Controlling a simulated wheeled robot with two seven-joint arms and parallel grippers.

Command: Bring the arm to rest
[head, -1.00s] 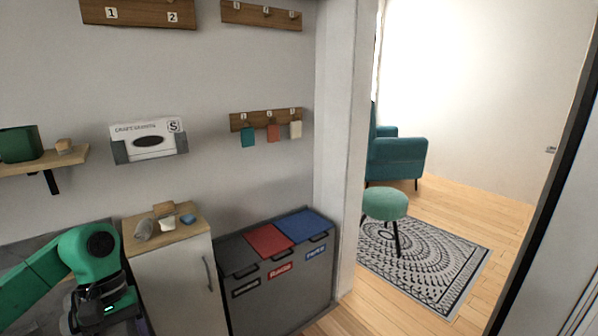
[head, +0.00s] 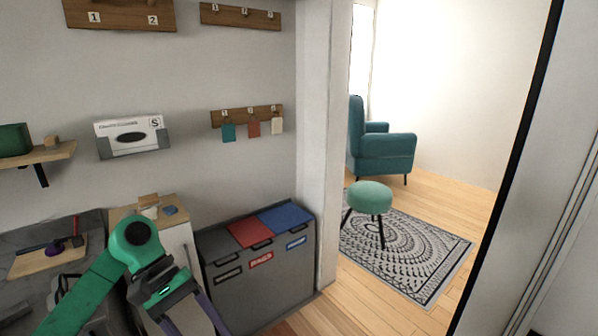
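My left arm (head: 85,297) is green and comes in from the lower left. My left gripper (head: 188,322) points down in front of the white cabinet (head: 181,245). Its two purplish fingers stand apart with nothing seen between them, so it looks open; the fingertips run to the bottom edge of the picture. The arm hides part of the cabinet and its top. My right gripper is not in view.
A grey bin unit (head: 287,278) with grey, red and blue lids stands right of the gripper. Small items, including a blue one (head: 170,210), lie on the cabinet top. A cutting board (head: 35,264) lies on the counter at left. A doorway opens right, with a stool (head: 369,197) beyond.

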